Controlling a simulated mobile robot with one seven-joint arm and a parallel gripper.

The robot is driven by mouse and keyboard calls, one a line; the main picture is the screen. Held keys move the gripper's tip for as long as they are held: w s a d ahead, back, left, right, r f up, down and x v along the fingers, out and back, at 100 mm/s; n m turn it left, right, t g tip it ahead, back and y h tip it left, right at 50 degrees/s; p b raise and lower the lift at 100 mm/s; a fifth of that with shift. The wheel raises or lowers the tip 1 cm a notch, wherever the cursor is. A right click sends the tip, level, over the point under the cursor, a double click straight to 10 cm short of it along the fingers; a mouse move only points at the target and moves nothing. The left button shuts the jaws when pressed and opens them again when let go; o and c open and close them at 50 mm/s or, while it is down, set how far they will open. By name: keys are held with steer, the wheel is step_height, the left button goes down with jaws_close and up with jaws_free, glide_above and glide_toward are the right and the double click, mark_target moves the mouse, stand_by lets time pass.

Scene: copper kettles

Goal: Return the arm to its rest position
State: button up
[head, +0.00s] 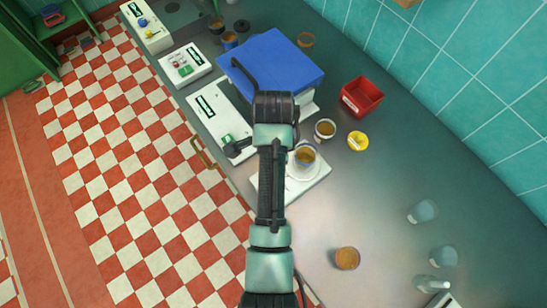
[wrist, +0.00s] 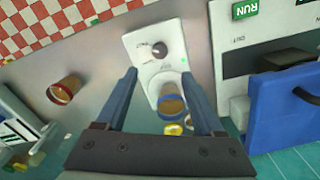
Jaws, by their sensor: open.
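My gripper (wrist: 159,74) is open in the wrist view, with its two blue-grey fingers wide apart. A cup with a blue rim (wrist: 172,104) shows between the fingers, and neither finger visibly touches it. In the head view, a cup of brown liquid (head: 305,155) stands on a white saucer (head: 313,172) over a white device, just right of my arm. My arm (head: 270,190) reaches up the middle of the head view. I cannot make out the gripper's fingers there.
A blue-lidded machine (head: 275,65) stands beyond my arm. A red bin (head: 361,96), a yellow dish (head: 357,141) and another cup (head: 325,129) stand to the right. An amber-filled cup (head: 347,258) and several glassy vessels stand nearer. The counter between them is clear.

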steer(key=shift+r, duration=0.85)
